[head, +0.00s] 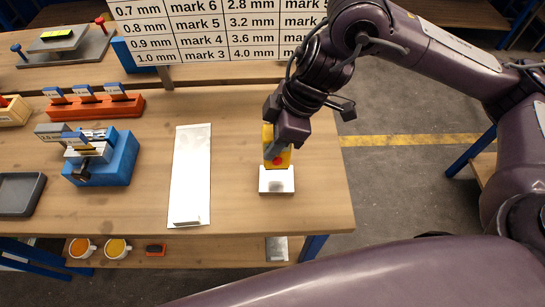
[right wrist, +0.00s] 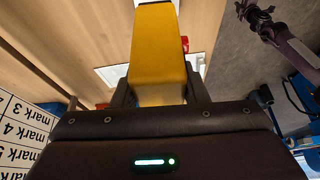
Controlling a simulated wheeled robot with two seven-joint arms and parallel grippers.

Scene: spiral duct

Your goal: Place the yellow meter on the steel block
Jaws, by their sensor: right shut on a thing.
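The yellow meter (head: 268,137) is held upright in my right gripper (head: 278,148); a red round spot shows low on it. In the right wrist view the yellow meter (right wrist: 158,55) lies between the two dark fingers of the right gripper (right wrist: 160,92), which are shut on it. The steel block (head: 276,180) is a small light block near the right front of the wooden table. The meter's lower end is right at the block's top in the head view; I cannot tell whether they touch. My left gripper is not in view.
A white sheet or plate (head: 190,175) lies left of the block. A blue fixture (head: 115,165), an orange rack (head: 95,107) and a dark tray (head: 20,193) stand farther left. A chart board (head: 215,30) with mm values and marks stands at the back. The table's right edge is close to the block.

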